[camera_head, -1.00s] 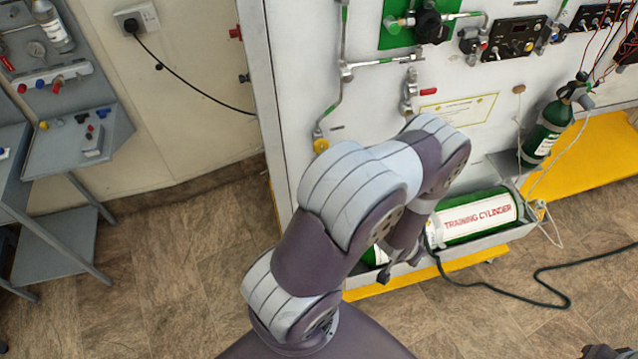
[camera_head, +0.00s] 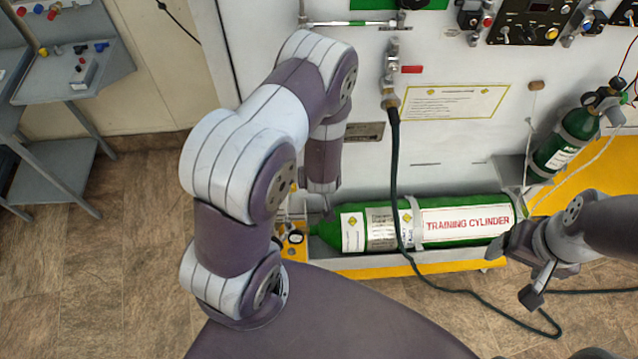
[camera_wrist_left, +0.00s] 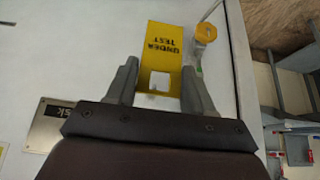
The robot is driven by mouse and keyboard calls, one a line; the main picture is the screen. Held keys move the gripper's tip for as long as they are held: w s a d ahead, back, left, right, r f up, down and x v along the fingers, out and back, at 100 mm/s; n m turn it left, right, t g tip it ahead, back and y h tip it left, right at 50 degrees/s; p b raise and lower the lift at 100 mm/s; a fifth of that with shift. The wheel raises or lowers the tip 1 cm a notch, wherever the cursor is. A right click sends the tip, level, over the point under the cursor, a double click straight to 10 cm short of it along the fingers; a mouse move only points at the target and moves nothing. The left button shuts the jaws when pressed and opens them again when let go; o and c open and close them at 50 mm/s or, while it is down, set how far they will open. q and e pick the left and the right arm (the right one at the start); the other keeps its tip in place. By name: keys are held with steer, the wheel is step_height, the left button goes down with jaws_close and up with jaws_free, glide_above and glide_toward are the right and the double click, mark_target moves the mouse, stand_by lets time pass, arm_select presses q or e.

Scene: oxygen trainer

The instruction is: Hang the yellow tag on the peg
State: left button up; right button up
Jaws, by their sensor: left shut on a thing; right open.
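The yellow tag (camera_wrist_left: 165,50) shows in the left wrist view, with "UNDER TEST" upside down and a square opening at its lower end. My left gripper (camera_wrist_left: 158,85) is shut on it, the fingers at either side of the opening, in front of the white panel. In the head view my left arm hides the tag, and the grip cannot be made out. A small brown stub (camera_head: 536,86) on the panel, right of the notice, may be the peg; I cannot tell for sure. My right gripper (camera_head: 517,272) is open and empty, in front of the cylinder's right end.
The green training cylinder (camera_head: 375,228) lies in a tray low on the panel. A dark hose (camera_head: 394,170) hangs from the valve and runs onto the floor. A yellow round knob (camera_wrist_left: 206,33) is close beside the tag. A grey bench (camera_head: 70,75) stands left.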

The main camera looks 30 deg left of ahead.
arm_select(q)
steer(key=w, duration=0.1)
steer(key=w+a, duration=0.1)
steer(key=w, duration=0.1)
steer(key=shift+a+f+b, duration=0.25)
steer(key=shift+a+b, duration=0.15)
steer(key=shift+w+a, duration=0.2)
steer(key=shift+w, duration=0.15)
steer(key=shift+w+a+f+b, duration=0.35)
steer(key=shift+w+f, duration=0.1)
steer(key=shift+w, duration=0.1)
steer(key=o, duration=1.2)
steer(key=shift+c, duration=0.2)
steer(key=shift+d, duration=0.1)
